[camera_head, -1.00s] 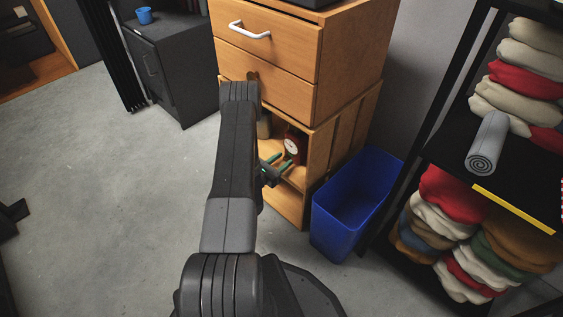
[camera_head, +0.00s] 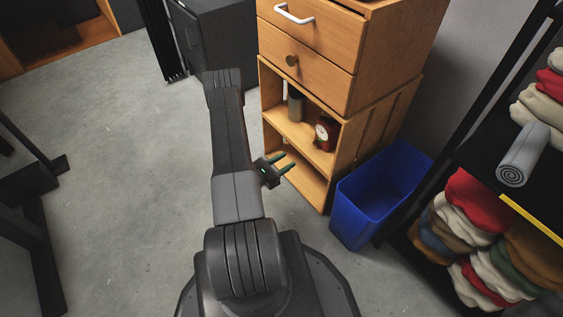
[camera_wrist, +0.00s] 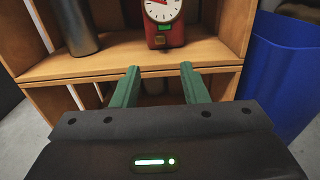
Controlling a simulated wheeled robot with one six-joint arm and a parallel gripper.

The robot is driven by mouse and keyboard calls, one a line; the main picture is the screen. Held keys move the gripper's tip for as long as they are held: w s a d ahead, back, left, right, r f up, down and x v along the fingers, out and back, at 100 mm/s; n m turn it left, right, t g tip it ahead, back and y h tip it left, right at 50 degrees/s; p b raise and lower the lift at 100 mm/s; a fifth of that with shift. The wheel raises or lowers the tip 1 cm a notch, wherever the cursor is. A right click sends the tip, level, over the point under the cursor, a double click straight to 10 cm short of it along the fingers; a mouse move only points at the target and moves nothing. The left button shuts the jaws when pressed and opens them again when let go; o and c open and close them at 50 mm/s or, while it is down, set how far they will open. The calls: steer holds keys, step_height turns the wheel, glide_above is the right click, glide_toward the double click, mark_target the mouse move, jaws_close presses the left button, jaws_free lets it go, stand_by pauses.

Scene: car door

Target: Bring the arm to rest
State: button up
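My gripper (camera_head: 287,163) is at the end of my folded arm, in front of the open shelves of the wooden cabinet (camera_head: 397,118). In the wrist view my gripper (camera_wrist: 158,78) shows two green fingers standing apart with nothing between them. The fingers point at the lower part of the shelving. A red kitchen scale (camera_head: 325,134) with a white dial stands on the shelf beyond the fingertips; it also shows in the wrist view (camera_wrist: 164,38). A dark cylinder (camera_wrist: 72,24) stands left of the scale.
A blue bin (camera_head: 352,218) stands on the floor right of the cabinet. A black rack (camera_head: 486,160) with folded cloths and a grey roll (camera_head: 523,155) is at the right. A dark cabinet (camera_head: 221,42) is behind. Grey floor (camera_head: 110,140) on the left is mostly clear.

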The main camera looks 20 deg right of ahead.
mark_target(314, 144)
steer(key=shift+s+a, duration=0.2)
steer(key=shift+a, duration=0.3)
steer(key=shift+d, duration=0.1)
steer(key=b+x, duration=0.3)
steer(key=x, duration=1)
steer(key=shift+w+d, duration=0.2)
steer(key=shift+d, duration=0.1)
steer(key=shift+s+d+r, duration=0.1)
steer(key=shift+s+d, duration=0.1)
steer(key=shift+s, duration=0.35)
